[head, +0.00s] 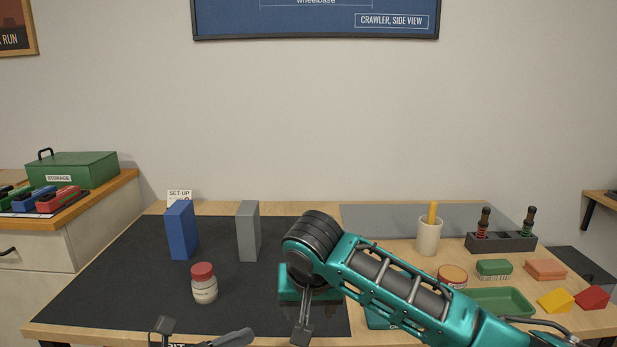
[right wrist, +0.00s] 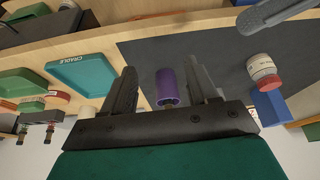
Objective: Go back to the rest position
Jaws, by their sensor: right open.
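My right arm comes in from the right in the head view. Its gripper (head: 302,325) points down at the front of the table, near the dark mat's right edge. In the right wrist view the gripper (right wrist: 162,88) is open, with its two dark fingers apart. A purple cylinder (right wrist: 167,86) shows between the fingers in that view, apart from both; I cannot tell its distance. In the head view the arm hides it. Grey parts that look like my left gripper (head: 205,333) show at the bottom edge, mostly cut off.
On the dark mat (head: 110,275) stand a blue block (head: 181,230), a grey block (head: 248,231) and a red-lidded jar (head: 204,284). At right are a cup (head: 429,236), a dark rack (head: 500,243), a green tray (head: 505,303) and small coloured pieces. A teal cradle tray (right wrist: 82,72) lies beside the mat.

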